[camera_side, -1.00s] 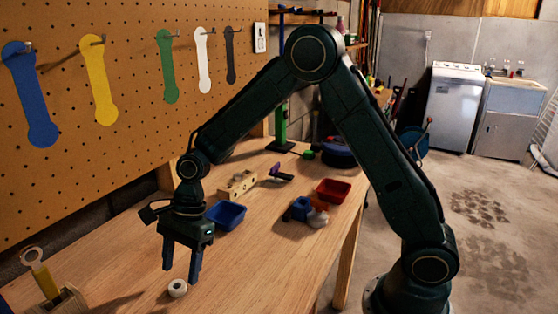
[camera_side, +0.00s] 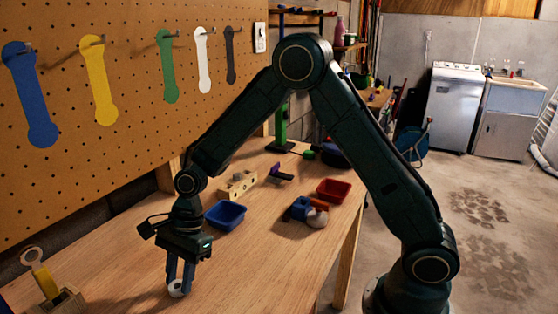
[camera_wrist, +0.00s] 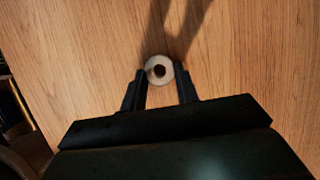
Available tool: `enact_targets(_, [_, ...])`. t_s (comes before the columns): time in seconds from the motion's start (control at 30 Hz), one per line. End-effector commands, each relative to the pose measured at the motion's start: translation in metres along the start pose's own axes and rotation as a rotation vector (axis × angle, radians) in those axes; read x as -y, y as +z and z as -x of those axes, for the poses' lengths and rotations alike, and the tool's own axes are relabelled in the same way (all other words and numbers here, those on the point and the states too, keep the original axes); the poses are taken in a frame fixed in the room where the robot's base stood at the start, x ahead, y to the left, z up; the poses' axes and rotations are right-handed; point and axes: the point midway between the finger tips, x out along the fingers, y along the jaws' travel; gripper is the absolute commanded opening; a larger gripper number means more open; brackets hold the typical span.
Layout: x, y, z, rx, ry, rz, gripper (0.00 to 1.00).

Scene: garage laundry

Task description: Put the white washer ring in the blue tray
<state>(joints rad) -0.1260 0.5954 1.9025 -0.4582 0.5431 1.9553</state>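The white washer ring (camera_side: 176,290) lies flat on the wooden bench near its front left. In the wrist view the ring (camera_wrist: 151,63) shows its dark hole, with a finger at each side. My gripper (camera_side: 180,284) points down over it, low at the bench. The ring looks level with the bench. The blue tray (camera_side: 226,224) stands empty on the bench, behind and to the right of my gripper.
A red tray (camera_side: 334,190), a blue part (camera_side: 297,209) and an orange part (camera_side: 318,204) are at the right. A wooden block with holes (camera_side: 237,186) lies behind the blue tray. A wooden holder (camera_side: 62,302) stands at the left. Bare bench lies between ring and tray.

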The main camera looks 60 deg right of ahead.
Motion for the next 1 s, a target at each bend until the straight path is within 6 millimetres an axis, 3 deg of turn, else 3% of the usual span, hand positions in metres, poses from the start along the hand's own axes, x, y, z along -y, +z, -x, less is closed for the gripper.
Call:
enact_targets(0.1, [0.0,0.0,0.0,0.0,0.0,0.0,0.05])
enact_targets(0.57, [0.001,0.004,0.01,0.002,-0.004,0.002,0.05])
enact_targets(0.77, [0.001,0.013,0.031,0.001,-0.004,0.002,0.05])
enact_targets(1.0, [0.001,0.031,0.074,0.002,-0.006,0.003,0.05])
